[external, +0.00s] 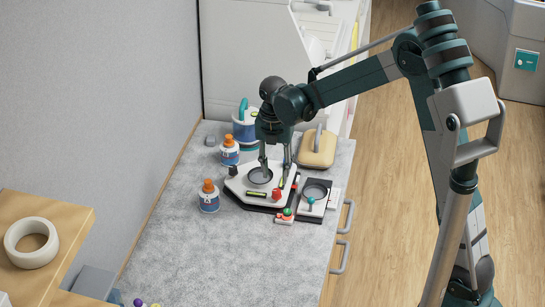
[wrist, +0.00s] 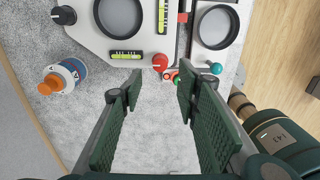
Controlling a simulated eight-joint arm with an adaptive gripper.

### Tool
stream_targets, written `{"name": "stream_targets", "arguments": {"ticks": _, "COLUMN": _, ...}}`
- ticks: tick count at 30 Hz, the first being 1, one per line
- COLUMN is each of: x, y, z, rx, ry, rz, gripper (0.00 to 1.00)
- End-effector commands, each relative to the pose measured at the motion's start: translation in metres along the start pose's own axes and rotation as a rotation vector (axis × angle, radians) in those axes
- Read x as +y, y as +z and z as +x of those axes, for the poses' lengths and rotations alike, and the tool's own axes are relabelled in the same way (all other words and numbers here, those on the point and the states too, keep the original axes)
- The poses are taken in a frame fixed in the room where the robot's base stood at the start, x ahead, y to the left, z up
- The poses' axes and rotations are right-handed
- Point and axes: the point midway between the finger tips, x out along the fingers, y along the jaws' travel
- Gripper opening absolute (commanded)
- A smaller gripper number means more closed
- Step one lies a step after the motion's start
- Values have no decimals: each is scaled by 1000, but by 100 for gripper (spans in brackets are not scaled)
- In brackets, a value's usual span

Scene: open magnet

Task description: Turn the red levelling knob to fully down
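A red knob (external: 277,194) sits at the front edge of a white levelling plate (external: 240,182). In the wrist view the red knob (wrist: 160,62) is just beyond the fingertips, near the middle, beside a yellow-green bubble level (wrist: 126,56). A second level (wrist: 163,16) lies along the plate's right side. My gripper (external: 276,170) is above the plate; in the wrist view my gripper (wrist: 157,90) is open, its two fingers wide apart with nothing between them. The red knob's turn position cannot be told.
A small red-and-green part (external: 286,214) lies in front. Orange-capped bottles (external: 208,196) stand left. A tan block (external: 318,149) is behind. The grey bench (external: 230,255) is clear in front.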

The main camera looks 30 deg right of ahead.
Motion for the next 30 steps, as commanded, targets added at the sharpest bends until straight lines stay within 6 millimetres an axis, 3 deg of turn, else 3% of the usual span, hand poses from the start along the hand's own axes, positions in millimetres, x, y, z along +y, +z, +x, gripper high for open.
{"name": "stream_targets", "arguments": {"ticks": 8, "x": 0, "y": 1, "z": 12, "rx": 0, "ry": 0, "rz": 1, "gripper": 32}}
{"name": "stream_targets", "arguments": {"ticks": 21, "x": 0, "y": 0, "z": 60, "rx": 0, "ry": 0, "rz": 1, "gripper": 32}}
{"name": "stream_targets", "arguments": {"ticks": 30, "x": 0, "y": 0, "z": 77, "rx": 0, "ry": 0, "rz": 1, "gripper": 32}}
